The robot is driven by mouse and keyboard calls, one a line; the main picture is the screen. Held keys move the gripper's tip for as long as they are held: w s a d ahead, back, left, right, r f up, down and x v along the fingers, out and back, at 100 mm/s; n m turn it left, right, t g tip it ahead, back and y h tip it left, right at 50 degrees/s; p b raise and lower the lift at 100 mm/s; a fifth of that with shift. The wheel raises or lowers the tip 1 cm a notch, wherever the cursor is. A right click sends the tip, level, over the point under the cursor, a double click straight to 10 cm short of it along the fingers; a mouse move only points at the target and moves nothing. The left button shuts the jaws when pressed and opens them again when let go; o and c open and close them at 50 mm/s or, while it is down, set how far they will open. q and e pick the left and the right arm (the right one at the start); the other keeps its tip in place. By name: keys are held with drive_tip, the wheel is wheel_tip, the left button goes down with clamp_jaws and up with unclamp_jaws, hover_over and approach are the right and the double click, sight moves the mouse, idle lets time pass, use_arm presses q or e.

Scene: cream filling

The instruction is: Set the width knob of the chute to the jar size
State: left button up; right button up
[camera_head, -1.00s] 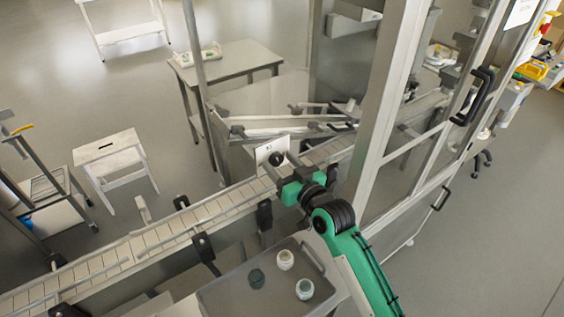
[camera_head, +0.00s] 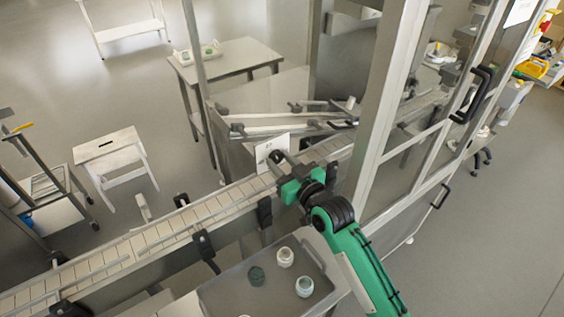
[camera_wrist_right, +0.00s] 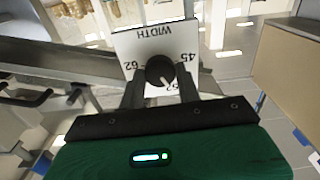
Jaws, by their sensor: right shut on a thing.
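The width knob (camera_wrist_right: 160,71) is a round black knob on a white plate (camera_wrist_right: 140,42) lettered WIDTH. In the right wrist view the plate reads upside down, with 62 at the left, 45 at the right and a partly hidden 52 below. A pale pointer mark on the knob faces down, towards the 52. My right gripper (camera_wrist_right: 161,84) is shut on the knob, a dark finger on each side. In the head view the plate (camera_head: 267,147) stands at the conveyor's far side, with my right gripper (camera_head: 281,168) at it. My left gripper is not in view.
The conveyor (camera_head: 165,232) runs diagonally across the view. A grey tray (camera_head: 225,297) in front of it holds two pale jars (camera_head: 285,257) (camera_head: 304,286) and a dark greenish one (camera_head: 256,276). A framed glass enclosure (camera_head: 385,110) stands close to the right of my arm.

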drive_tip(key=n, duration=0.4)
drive_tip(key=shift+p, duration=0.35)
drive_tip(key=n, duration=0.4)
drive_tip(key=shift+p, duration=0.3)
drive_tip(key=n, duration=0.3)
drive_tip(key=shift+p, duration=0.3)
drive_tip(key=shift+n+p, duration=0.3)
drive_tip(key=shift+n, duration=1.9)
drive_tip(key=o, duration=1)
